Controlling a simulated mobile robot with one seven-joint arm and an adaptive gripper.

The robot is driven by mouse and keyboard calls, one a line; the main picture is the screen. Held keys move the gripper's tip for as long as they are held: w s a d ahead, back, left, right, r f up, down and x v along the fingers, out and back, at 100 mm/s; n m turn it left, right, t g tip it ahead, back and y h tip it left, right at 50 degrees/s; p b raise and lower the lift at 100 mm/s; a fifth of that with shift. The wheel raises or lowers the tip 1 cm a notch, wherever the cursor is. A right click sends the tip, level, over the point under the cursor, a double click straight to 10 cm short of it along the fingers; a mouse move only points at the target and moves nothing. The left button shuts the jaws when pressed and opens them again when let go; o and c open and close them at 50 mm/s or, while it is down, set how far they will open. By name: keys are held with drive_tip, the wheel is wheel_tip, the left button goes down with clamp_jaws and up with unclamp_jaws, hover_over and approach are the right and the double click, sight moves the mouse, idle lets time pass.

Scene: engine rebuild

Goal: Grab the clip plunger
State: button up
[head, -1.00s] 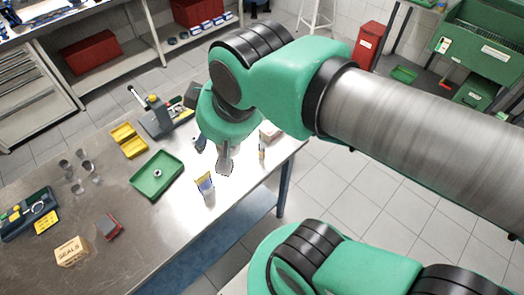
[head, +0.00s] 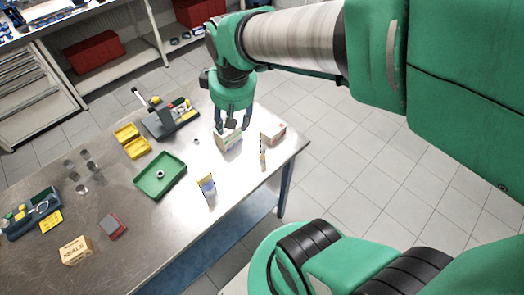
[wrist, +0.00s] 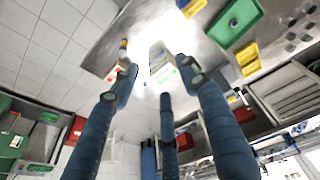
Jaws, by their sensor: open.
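My gripper (head: 232,126) has dark fingers spread over a white and green box (head: 229,142) near the far right of the bench. In the wrist view my gripper (wrist: 163,75) is open with nothing between its blue fingers, and the pale box (wrist: 160,62) shows beyond the tips. I cannot tell for sure which thing is the clip plunger. A grey bench fixture (head: 170,118) with a raised lever stands left of the gripper. A slim upright item (head: 262,150) stands right of the box. A small ring-like part (head: 196,141) lies left of it.
A white and red box (head: 273,133) stands close right of the gripper.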

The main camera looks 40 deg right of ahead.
drive_tip(key=w+d+f+g+p, duration=0.1)
drive_tip(key=w+d+f+g, duration=0.1)
drive_tip(key=d+f, duration=0.55)
hover_over(263, 147)
wheel_tip(263, 147, down, 6)
drive_tip(key=shift+s+r+g+y+p, duration=0.1)
drive_tip(key=shift+g+y+p, duration=0.3)
drive_tip(key=shift+f+b, duration=0.6)
drive_tip(key=shift+f, duration=3.7)
drive_tip(key=shift+f+b, duration=0.5)
drive_tip(key=shift+f, duration=2.1)
drive_tip(key=shift+c, duration=0.6)
